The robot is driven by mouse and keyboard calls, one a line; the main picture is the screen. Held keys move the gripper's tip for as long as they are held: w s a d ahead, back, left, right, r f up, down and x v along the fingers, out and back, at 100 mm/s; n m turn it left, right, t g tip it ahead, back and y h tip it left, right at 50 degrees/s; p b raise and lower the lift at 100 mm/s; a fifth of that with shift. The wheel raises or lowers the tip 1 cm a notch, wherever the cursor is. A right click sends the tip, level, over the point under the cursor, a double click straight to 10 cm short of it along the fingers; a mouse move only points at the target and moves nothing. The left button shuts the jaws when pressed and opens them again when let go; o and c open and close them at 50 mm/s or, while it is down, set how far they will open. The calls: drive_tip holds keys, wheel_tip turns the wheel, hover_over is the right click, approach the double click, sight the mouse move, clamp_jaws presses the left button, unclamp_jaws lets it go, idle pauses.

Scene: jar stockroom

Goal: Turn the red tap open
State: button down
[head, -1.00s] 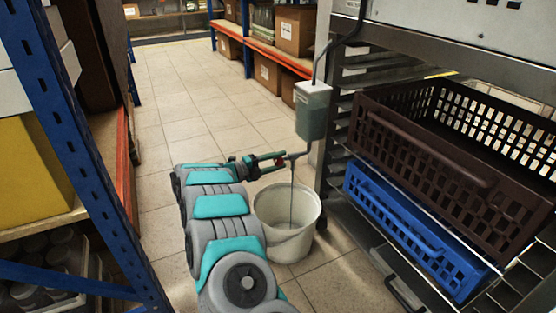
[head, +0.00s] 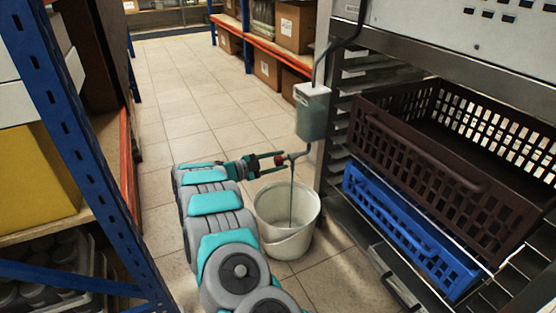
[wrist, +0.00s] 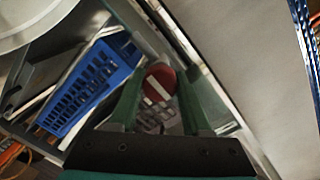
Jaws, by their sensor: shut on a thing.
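The red tap (head: 280,161) sits on a short pipe under a grey-green tank (head: 313,112), above a pale bucket (head: 287,213). In the wrist view the tap shows as a round red knob (wrist: 159,82) with a white bar across it, between two green fingers. My gripper (head: 277,162) reaches it from the left and is shut on it; in the wrist view the gripper (wrist: 160,92) has one finger on each side. A thin dark line runs from the tap's spout down into the bucket; I cannot tell whether it is liquid.
A steel rack on the right holds a brown crate (head: 400,150) and a blue crate (head: 405,225). A blue-posted shelf (head: 62,110) stands close on the left. Shelves with cardboard boxes (head: 295,30) stand behind. The tiled floor (head: 190,100) between them is clear.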

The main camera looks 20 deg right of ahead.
drive_tip(key=shift+f, duration=0.15)
idle(0.4)
drive_tip(key=shift+c, duration=1.8)
unclamp_jaws()
drive_tip(key=shift+a, duration=0.15)
drive_tip(key=a, duration=0.7)
drive_tip(key=shift+s+a+r, duration=0.15)
drive_tip(key=shift+a+r, duration=0.15)
drive_tip(key=shift+r, duration=0.05)
drive_tip(key=shift+a, duration=0.1)
